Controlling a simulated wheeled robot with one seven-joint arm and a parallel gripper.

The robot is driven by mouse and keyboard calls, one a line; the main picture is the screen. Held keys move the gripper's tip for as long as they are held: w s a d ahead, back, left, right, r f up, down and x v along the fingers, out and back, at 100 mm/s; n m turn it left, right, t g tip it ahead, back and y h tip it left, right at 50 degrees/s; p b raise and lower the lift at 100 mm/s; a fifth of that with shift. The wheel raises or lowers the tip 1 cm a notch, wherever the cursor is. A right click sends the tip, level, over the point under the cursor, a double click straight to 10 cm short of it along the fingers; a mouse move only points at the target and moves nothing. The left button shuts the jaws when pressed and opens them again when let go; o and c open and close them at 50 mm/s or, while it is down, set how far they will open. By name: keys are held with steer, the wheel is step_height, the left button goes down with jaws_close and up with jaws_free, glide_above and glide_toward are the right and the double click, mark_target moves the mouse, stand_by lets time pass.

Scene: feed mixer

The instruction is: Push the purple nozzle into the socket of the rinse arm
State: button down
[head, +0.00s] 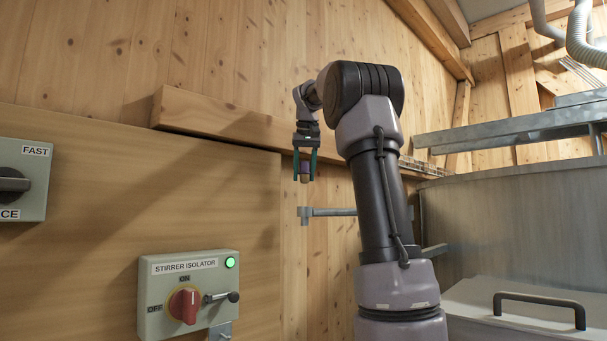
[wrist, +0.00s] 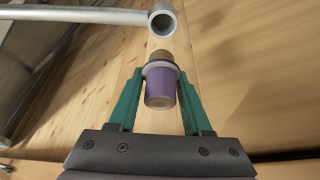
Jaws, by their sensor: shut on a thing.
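My gripper (head: 304,170) points down in the head view, with its two green fingers shut on the purple nozzle (head: 305,167). In the wrist view the nozzle (wrist: 160,88) sits between the fingertips of my gripper (wrist: 161,90). It has a purple body, a pale collar and a brownish tip facing away from the gripper. The rinse arm (head: 332,212) is a grey tube below the gripper in the head view. Its round open socket (wrist: 162,20) shows at the top of the wrist view, beyond the nozzle's tip and apart from it.
A stirrer isolator box (head: 188,292) with a red knob and a lit green lamp is at the lower left. Another switch box (head: 22,180) is at the left edge. A metal tank (head: 520,215) stands at the right, with a handled lid (head: 540,298). A wooden beam (head: 215,117) runs behind the gripper.

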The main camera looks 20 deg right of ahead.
mark_target(306, 172)
steer(key=shift+f, duration=2.9)
steer(key=shift+f, duration=0.85)
steer(key=shift+c, duration=1.3)
jaws_free()
steer(key=shift+s, duration=0.1)
steer(key=v, duration=1)
steer(key=shift+s+r, duration=0.15)
steer(key=shift+r, duration=0.15)
